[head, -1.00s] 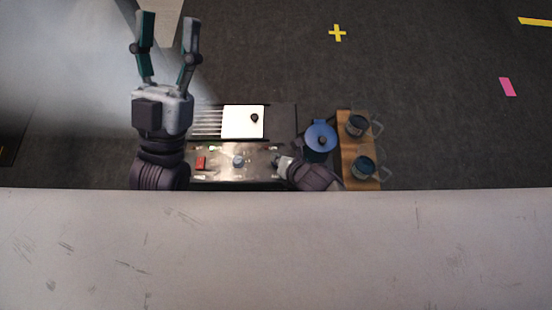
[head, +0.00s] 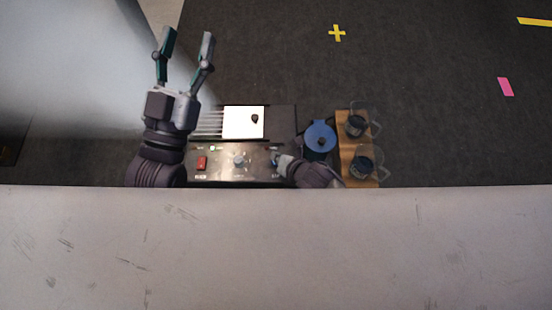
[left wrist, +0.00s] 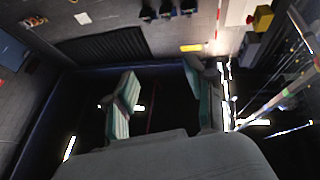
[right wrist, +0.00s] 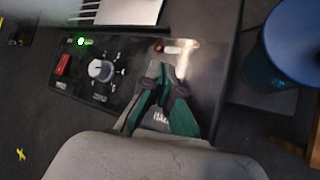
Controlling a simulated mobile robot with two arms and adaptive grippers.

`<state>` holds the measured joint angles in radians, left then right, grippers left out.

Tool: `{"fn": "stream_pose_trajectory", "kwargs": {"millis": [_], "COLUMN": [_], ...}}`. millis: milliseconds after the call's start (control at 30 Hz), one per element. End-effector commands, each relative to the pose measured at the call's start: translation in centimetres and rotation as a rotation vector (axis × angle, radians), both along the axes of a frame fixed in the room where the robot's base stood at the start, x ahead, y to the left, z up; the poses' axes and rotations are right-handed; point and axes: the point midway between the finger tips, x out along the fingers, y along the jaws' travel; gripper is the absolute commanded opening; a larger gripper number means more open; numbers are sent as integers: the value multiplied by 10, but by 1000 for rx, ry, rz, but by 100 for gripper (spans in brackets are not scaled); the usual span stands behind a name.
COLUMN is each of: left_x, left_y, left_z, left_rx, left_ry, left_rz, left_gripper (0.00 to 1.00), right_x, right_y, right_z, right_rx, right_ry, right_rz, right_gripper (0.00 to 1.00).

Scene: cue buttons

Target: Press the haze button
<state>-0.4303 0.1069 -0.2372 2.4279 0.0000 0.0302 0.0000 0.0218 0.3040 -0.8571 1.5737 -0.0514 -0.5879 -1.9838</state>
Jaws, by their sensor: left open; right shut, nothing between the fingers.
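A control panel (head: 220,175) lies in front of me with a red rocker switch (head: 202,162), a round knob (head: 239,161) and small lamps. My right gripper (right wrist: 165,78) is shut and empty. Its fingertips are over the right end of the panel, just below a small red lamp (right wrist: 164,48). A partly covered label starting "HA" (right wrist: 160,118) shows beside the fingers. The haze button itself is hidden under the fingers, so I cannot tell whether they touch it. A green lamp (right wrist: 85,41) is lit above the knob. My left gripper (head: 188,38) is open and empty, raised left of the panel.
A pale wall-like surface (head: 60,60) fills the upper left. Open dark floor lies beyond.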

Motion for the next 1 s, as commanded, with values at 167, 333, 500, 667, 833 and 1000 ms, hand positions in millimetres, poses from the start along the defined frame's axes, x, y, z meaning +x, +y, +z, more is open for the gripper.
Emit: {"fn": "stream_pose_trajectory", "kwargs": {"millis": [167, 333, 500, 667, 833, 1000], "left_x": [1, 1, 4, 9, 12, 13], "left_y": [0, 0, 1, 2, 3, 5], "left_z": [-2, -2, -8, -24, -40, -57], "left_rx": [4, 3, 17, 42, 69, 95], "left_ry": [11, 11, 57, 153, 252, 349], "left_rz": [1, 1, 4, 10, 16, 21], "left_gripper": [55, 55, 55, 55, 55, 55], "right_x": [0, 0, 0, 0, 0, 0], "right_y": [0, 0, 0, 0, 0, 0], "right_z": [0, 0, 3, 7, 11, 15], "right_rx": [0, 0, 0, -1, -1, -1], "right_ry": [0, 0, 0, 0, 0, 0], "right_rz": [0, 0, 0, 1, 1, 1], "right_gripper": [0, 0, 0, 0, 0, 0]}}
